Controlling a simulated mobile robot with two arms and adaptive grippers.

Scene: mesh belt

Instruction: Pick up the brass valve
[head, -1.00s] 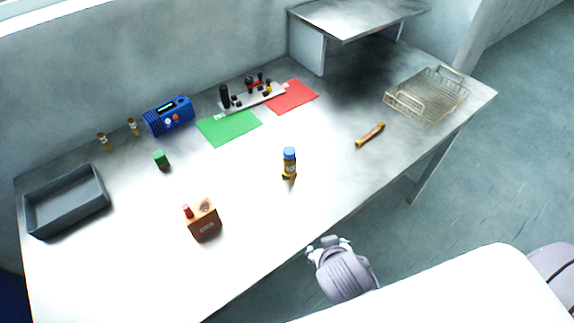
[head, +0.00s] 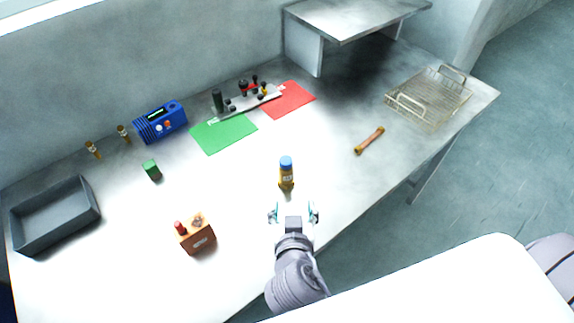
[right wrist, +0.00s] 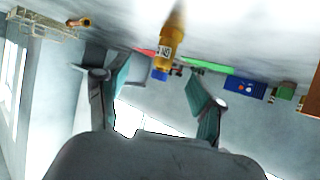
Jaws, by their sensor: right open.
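A brass-yellow upright piece with a blue top and a white label (head: 286,180) stands on the table near its front edge. I cannot tell for sure that it is the brass valve. My right gripper (head: 294,213) is open and empty, just in front of this piece and apart from it. In the right wrist view the piece (right wrist: 172,42) appears upside down, between and beyond the open fingers. Two small brass-coloured fittings (head: 93,150) (head: 123,134) stand at the back left. My left gripper is not in view.
A copper-coloured rod with brass ends (head: 369,140) and a wire basket (head: 395,103) are at the right. A brown box (head: 198,240), green block (head: 152,170), grey tray (head: 55,238) and blue device (head: 160,124) are at the left. Green (head: 225,138) and red mats (head: 298,103) lie behind.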

